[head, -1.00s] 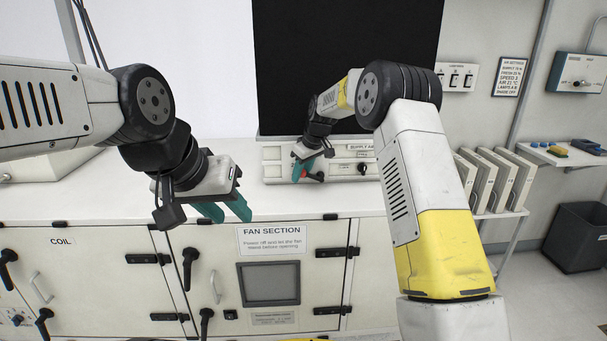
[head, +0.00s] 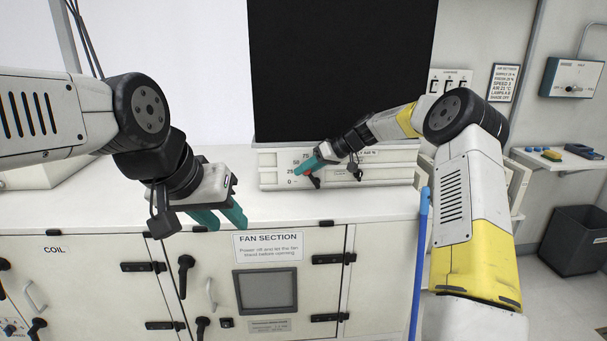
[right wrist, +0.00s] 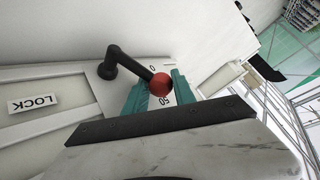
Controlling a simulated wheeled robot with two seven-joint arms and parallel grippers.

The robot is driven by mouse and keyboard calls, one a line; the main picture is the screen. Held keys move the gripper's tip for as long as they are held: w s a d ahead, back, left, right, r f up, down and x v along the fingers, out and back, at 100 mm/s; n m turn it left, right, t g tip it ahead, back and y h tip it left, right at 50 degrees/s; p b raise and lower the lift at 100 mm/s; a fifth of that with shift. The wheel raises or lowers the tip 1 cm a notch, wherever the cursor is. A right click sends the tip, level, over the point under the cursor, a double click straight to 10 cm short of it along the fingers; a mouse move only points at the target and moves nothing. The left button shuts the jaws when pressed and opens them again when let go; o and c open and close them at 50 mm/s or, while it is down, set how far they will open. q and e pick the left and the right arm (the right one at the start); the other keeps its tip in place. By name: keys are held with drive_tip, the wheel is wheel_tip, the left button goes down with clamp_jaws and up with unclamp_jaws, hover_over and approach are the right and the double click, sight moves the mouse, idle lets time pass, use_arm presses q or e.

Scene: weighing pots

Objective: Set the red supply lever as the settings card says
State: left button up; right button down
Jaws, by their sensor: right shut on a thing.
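The red supply lever has a red ball knob (right wrist: 161,84) on a black arm (right wrist: 130,69). My right gripper (right wrist: 157,93) is shut on the knob, with a teal finger on each side. In the right wrist view the knob lies between the 0 and 50 marks. In the head view my right gripper (head: 309,166) is at the scale's left part, by the 25, and covers much of the lever. The settings card (head: 503,83) hangs on the back wall; its small print is hard to read surely. My left gripper (head: 218,217) is open and empty before the counter.
The lever panel (head: 400,173) stands on the white counter (head: 270,208) below a black board (head: 340,70). A LOCK label (right wrist: 33,103) is near the lever. A blue pole (head: 420,250) stands beside my right arm. A shelf (head: 545,160) is at the right.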

drive_tip(key=shift+d+r+y, duration=0.15)
drive_tip(key=shift+d+y, duration=0.3)
drive_tip(key=shift+y, duration=0.45)
drive_tip(key=c, duration=1.3)
unclamp_jaws()
drive_tip(key=shift+d, duration=0.1)
drive_tip(key=shift+v, duration=3.9)
